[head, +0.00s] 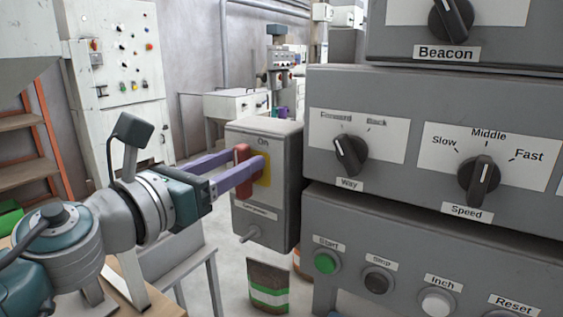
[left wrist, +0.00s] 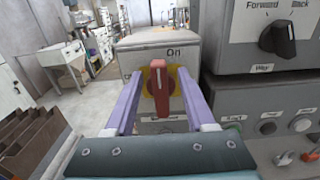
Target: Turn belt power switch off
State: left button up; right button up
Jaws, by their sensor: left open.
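The belt power switch is a red handle (head: 242,167) on a yellow plate (head: 262,170), on the front of a grey box (head: 286,190) marked "On" at the top. In the left wrist view the red handle (left wrist: 162,90) stands upright, its white line near the "On" label. My left gripper (head: 246,170) is open, with its purple fingers on either side of the handle. In the left wrist view a gap shows between each finger and the handle. The lower label on the box is partly hidden in the left wrist view. My right gripper is not in view.
Grey control panels with a Way knob (head: 350,155), a Speed knob (head: 479,181) and a green Start button (head: 325,263) stand close at the right of the switch box. A bag (head: 268,287) with a green stripe stands below. A white cabinet (head: 118,90) is behind at the left.

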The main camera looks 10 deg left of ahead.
pick_arm(q)
grip_shut()
jog(key=shift+f, duration=0.1)
dwell(0.4)
jog(key=shift+f, duration=0.1)
